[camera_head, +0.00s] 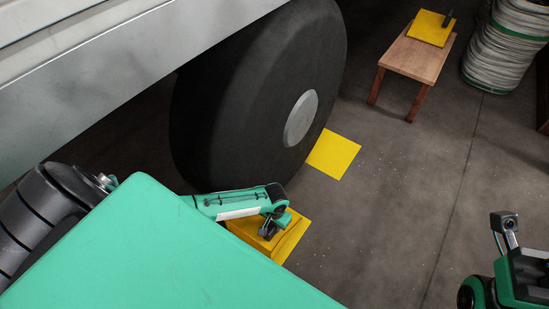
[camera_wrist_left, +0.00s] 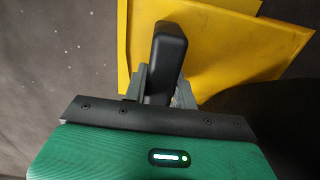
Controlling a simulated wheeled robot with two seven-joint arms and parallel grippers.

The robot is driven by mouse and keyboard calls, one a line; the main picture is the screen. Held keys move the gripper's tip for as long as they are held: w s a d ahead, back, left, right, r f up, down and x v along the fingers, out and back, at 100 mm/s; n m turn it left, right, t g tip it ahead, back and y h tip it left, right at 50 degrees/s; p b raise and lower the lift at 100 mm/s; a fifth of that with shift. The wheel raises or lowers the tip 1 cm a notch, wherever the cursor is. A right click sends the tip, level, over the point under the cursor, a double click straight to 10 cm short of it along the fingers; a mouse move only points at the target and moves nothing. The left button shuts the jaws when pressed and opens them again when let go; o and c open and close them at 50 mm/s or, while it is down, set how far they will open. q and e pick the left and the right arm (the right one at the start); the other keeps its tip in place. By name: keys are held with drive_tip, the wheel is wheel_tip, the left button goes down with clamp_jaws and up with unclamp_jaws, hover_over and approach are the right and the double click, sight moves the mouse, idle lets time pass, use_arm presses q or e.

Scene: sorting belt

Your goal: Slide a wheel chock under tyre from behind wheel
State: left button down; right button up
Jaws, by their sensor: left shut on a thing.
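The big black tyre (camera_head: 245,100) with a grey hub stands on the floor at the middle of the head view. My left gripper (camera_head: 270,228) is low at the near side of the tyre. It is shut on the black handle (camera_wrist_left: 165,55) of a yellow wheel chock (camera_head: 250,232). The chock also fills the top of the left wrist view (camera_wrist_left: 220,55). My arm covers part of it, and I cannot tell whether it touches the tyre. My right gripper (camera_head: 507,235) is only partly in view at the lower right; its jaws cannot be judged.
A flat yellow square (camera_head: 334,154) lies on the floor at the tyre's far side. A wooden stool (camera_head: 405,57) bears another yellow chock (camera_head: 428,28) with a dark handle. White coils (camera_head: 505,45) stand at the upper right. The vehicle body (camera_head: 110,70) overhangs the tyre. Floor to the right is clear.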

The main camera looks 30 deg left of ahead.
use_arm(q)
drive_tip(key=shift+w+a, duration=0.3)
drive_tip(key=shift+w, duration=0.2)
drive_tip(key=c, duration=1.1)
unclamp_jaws()
drive_tip(key=shift+o, duration=0.3)
drive_tip(key=shift+s+f, duration=0.1)
drive_tip(key=shift+r+p, duration=0.75)
drive_tip(key=shift+p, duration=0.25)
wheel_tip(320, 180, up, 5)
drive_tip(key=p, duration=0.6)
drive_tip(key=shift+s+d+r, duration=0.1)
drive_tip(key=shift+s+d, duration=0.05)
drive_tip(key=shift+s+d+r+p, duration=0.1)
drive_tip(key=shift+d+r+p, duration=0.05)
drive_tip(key=shift+r+p, duration=0.6)
drive_tip(key=shift+f, duration=0.15)
